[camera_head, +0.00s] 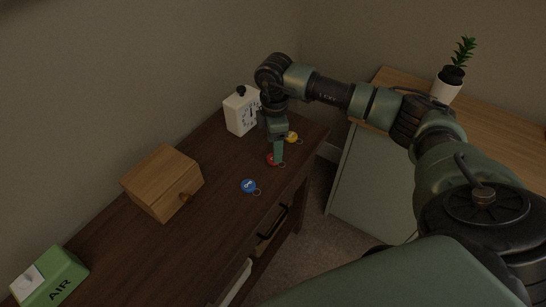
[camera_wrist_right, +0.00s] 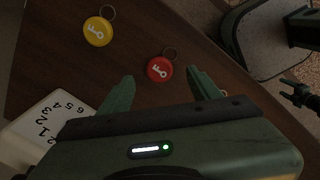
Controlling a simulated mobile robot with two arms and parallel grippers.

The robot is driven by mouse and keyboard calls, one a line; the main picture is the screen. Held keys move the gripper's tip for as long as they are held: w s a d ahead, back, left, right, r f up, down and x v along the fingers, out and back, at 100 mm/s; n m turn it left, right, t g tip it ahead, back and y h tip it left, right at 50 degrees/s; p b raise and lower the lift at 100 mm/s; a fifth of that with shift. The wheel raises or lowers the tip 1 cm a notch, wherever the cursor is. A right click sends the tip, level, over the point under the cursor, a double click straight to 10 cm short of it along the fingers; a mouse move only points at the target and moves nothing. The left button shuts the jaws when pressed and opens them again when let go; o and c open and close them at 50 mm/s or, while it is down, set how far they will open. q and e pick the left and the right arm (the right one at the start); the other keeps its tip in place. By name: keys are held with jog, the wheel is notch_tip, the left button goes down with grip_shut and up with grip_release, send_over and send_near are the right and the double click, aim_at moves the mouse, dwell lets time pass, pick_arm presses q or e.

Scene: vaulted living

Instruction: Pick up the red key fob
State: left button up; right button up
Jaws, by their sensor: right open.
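The red key fob (camera_wrist_right: 159,69) lies flat on the dark wooden cabinet top, with a white key mark and a ring at its upper right. In the head view the red fob (camera_head: 270,159) is partly hidden behind my gripper. My right gripper (camera_head: 278,160) points down over it. In the right wrist view my right gripper (camera_wrist_right: 162,76) is open, and the red fob shows between and a little beyond its two fingertips. I cannot tell the height of the fingers above the surface.
A yellow key fob (camera_head: 292,137) and a blue key fob (camera_head: 248,186) lie on either side. A wooden box (camera_head: 163,183) and a green AIR box (camera_head: 50,277) stand left. The cabinet's front edge is near the red fob.

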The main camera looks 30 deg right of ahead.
notch_tip(320, 180, down, 4)
jog(key=shift+w+f+p, duration=0.1)
jog(key=shift+f+p, duration=0.1)
jog(key=shift+p, duration=0.2)
grip_shut()
jog(key=shift+r, duration=0.1)
